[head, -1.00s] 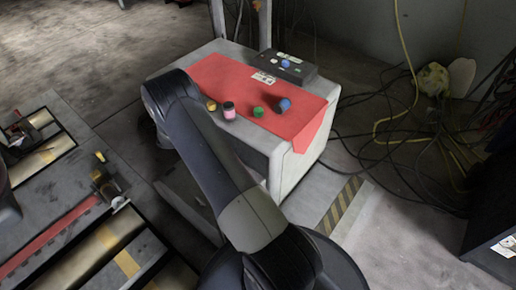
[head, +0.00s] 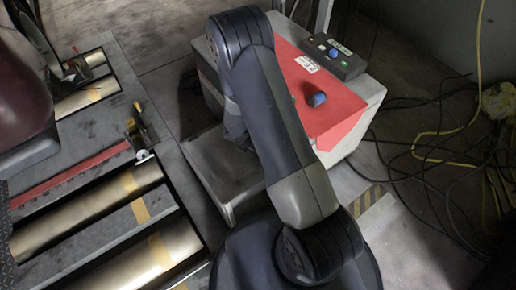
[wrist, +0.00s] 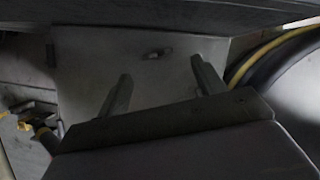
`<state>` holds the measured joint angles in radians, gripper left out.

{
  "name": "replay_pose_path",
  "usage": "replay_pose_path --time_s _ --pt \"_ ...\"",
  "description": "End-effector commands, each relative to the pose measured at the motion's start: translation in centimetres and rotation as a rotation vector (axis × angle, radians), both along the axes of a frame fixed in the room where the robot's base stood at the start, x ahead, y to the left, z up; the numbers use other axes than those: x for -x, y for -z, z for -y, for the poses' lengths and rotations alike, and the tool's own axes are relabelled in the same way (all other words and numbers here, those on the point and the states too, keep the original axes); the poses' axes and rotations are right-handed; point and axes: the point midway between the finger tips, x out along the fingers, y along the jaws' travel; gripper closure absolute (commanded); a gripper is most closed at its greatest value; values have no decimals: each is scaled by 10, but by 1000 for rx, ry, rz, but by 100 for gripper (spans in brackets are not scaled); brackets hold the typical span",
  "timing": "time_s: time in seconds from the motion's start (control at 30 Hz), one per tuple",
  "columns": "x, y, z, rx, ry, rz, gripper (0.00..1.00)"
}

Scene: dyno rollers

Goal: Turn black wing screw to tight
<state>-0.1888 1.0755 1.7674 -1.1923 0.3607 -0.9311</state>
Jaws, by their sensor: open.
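My gripper (wrist: 161,68) shows in the wrist view with its two grey fingers apart and nothing between them that I can make out. Just beyond the fingertips is a pale grey surface with a small dark, elongated piece (wrist: 155,54) on it. It may be the black wing screw, but it is too small and dim to be sure. In the head view my own arm hides the gripper, and no wing screw can be made out there.
The roller bed (head: 100,227) lies left in the head view, with a small yellow-and-black fitting (head: 138,135) on its frame. A cart with a red cover (head: 338,112), a blue-topped item (head: 316,99) and a control box (head: 333,57) stands behind my arm. Cables (head: 425,145) lie right.

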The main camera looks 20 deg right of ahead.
Motion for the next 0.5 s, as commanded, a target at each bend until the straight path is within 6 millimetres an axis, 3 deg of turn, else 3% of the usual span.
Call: replay_pose_path --time_s 0.03,0.2,0.5 --pt "-3 14 4 0 1 0 35" --pt "-9 35 10 0 2 1 35" --pt "-12 44 14 0 1 2 35"
